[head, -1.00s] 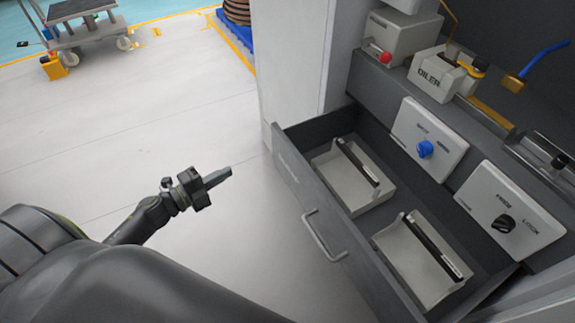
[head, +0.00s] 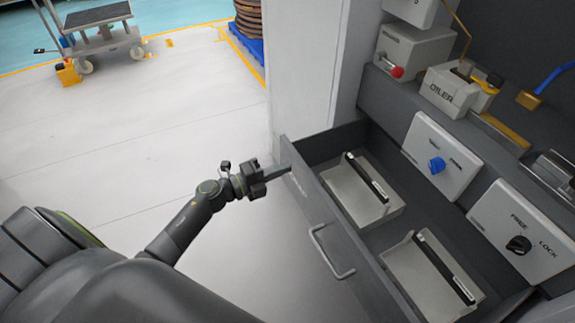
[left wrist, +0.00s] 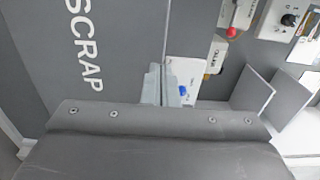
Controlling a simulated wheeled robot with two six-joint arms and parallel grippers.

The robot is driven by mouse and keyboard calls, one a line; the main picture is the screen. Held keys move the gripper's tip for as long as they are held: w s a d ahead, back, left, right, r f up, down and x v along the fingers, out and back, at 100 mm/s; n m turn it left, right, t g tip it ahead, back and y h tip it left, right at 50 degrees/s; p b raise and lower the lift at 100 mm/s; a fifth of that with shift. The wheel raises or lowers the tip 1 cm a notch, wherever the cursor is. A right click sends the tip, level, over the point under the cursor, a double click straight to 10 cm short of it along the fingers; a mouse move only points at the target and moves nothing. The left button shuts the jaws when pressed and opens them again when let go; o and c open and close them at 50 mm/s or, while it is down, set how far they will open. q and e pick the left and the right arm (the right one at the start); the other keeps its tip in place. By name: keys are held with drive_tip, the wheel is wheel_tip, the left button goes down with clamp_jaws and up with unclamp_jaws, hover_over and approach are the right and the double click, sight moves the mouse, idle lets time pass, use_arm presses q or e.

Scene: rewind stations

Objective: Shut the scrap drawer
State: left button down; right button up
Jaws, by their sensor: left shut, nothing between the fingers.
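The grey scrap drawer (head: 345,250) stands pulled out from the machine, with two light trays inside. Its front carries a bar handle (head: 327,252). In the left wrist view the drawer front (left wrist: 110,25) bears the word SCRAP. My left gripper (head: 288,170) is shut and empty, its tips at the drawer front's upper edge near its far end, left of the handle. In the left wrist view the shut fingers (left wrist: 164,85) overlap the drawer front's edge; I cannot tell whether they touch it. My right gripper is not in view.
Above the drawer are a panel with a blue knob (head: 437,165), a FREE/LOCK panel with a black knob (head: 518,244), and an oiler (head: 450,92). A white cabinet wall (head: 310,70) rises beyond the drawer. The floor to the left is clear up to a cart (head: 95,20).

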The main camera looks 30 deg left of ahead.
sight(298, 163)
use_arm(q)
drive_tip(key=shift+x, duration=1.05)
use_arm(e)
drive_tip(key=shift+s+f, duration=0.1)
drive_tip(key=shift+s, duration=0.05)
